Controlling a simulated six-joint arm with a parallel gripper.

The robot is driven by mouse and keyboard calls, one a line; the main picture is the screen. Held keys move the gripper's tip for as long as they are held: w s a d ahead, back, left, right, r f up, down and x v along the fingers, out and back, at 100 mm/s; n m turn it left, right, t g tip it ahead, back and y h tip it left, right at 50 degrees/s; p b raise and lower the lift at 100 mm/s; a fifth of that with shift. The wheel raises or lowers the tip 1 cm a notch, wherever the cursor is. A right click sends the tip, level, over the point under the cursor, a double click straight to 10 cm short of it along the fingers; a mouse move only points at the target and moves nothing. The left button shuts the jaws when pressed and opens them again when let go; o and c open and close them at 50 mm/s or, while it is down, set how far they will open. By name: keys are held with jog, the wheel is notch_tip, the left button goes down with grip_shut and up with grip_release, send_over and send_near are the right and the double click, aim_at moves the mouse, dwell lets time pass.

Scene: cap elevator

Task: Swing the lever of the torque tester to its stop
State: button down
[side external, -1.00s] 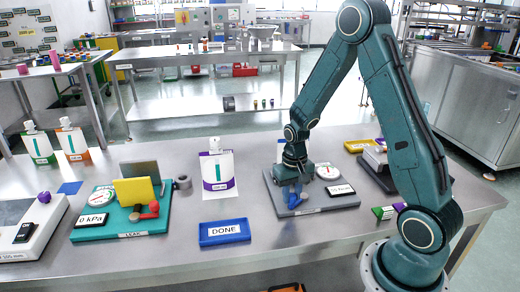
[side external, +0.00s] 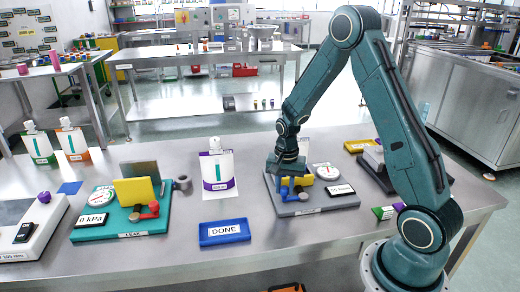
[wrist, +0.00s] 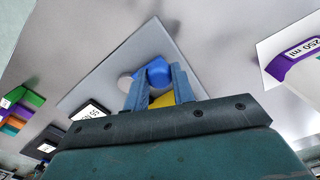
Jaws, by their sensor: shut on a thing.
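The torque tester (side external: 318,208) is a grey base plate on the bench, right of centre in the side view, with a round white dial (side external: 326,172) and a yellow block (side external: 302,181). Its blue lever (side external: 284,191) is at the left part of the plate, partly hidden by my gripper (side external: 286,178). In the wrist view my gripper (wrist: 158,86) has its two fingers on either side of the blue lever (wrist: 157,70), shut on it. The yellow block (wrist: 163,101) shows just behind, between the fingers. A round grey part (wrist: 125,82) sits beside the lever.
A white pouch with a purple label (side external: 217,171) stands left of the tester. A blue DONE tray (side external: 224,233) lies in front. The teal leak tester (side external: 122,222) is further left. A dark device (side external: 375,165) and a small green-purple box (side external: 384,212) are to the right.

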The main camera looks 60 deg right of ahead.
jog(key=shift+w, duration=0.1)
jog(key=c, duration=1.2)
grip_release()
jog(key=shift+o, duration=0.2)
jog(key=shift+r, duration=0.1)
notch_tip(320, 180, up, 14)
jog(key=s+a+r+n+t, duration=0.3)
jog(key=s+a+r+n, duration=0.4)
jog(key=s+a+r, duration=0.25)
jog(key=s+a+r+n+t, duration=0.2)
jog(key=s+a+n, duration=0.3)
jog(key=s, duration=0.4)
jog(key=shift+s+a+r+n+t, duration=0.2)
jog(key=shift+s+n+t, duration=0.15)
jog(key=shift+n, duration=0.45)
